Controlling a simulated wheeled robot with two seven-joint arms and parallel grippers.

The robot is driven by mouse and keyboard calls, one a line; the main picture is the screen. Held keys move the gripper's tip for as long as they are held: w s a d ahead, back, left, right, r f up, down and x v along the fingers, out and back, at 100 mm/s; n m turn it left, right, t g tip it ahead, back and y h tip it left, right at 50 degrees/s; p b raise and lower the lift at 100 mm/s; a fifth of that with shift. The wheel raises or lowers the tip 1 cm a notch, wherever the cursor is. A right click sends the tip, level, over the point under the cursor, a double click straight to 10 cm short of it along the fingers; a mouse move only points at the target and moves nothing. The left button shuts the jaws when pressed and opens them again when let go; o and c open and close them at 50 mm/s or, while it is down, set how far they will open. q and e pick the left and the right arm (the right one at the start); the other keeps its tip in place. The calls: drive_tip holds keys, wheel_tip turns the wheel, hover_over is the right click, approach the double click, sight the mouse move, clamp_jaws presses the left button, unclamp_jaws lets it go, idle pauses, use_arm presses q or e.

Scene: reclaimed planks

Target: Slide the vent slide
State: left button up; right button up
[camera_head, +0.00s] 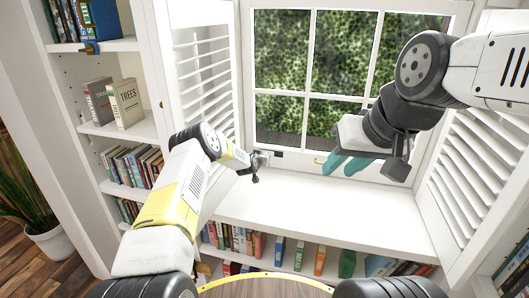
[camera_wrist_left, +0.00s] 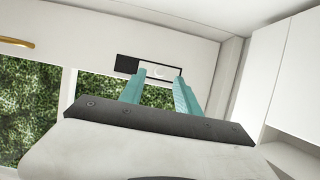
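The vent slide is a small dark slot with a pale slider (camera_wrist_left: 160,72) on the white bottom rail of the window; its dark part (camera_wrist_left: 126,64) shows in the left wrist view. My left gripper (camera_wrist_left: 160,75) is open, its two teal fingertips apart on either side of the pale slider. I cannot tell whether they touch it. In the head view my left gripper (camera_head: 264,158) is at the rail and hides part of the vent. My right gripper (camera_head: 345,164) is open and empty, its teal fingers apart above the right part of the sill.
The white window sill (camera_head: 310,205) is clear, with bookshelves below it. Louvred shutters (camera_head: 205,75) stand on both sides. A gold handle (camera_wrist_left: 16,42) is on the rail beside the vent. A bookcase and a potted plant (camera_head: 30,205) are at left.

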use_arm(q)
drive_tip(key=shift+x, duration=1.35)
clamp_jaws()
idle(0.5)
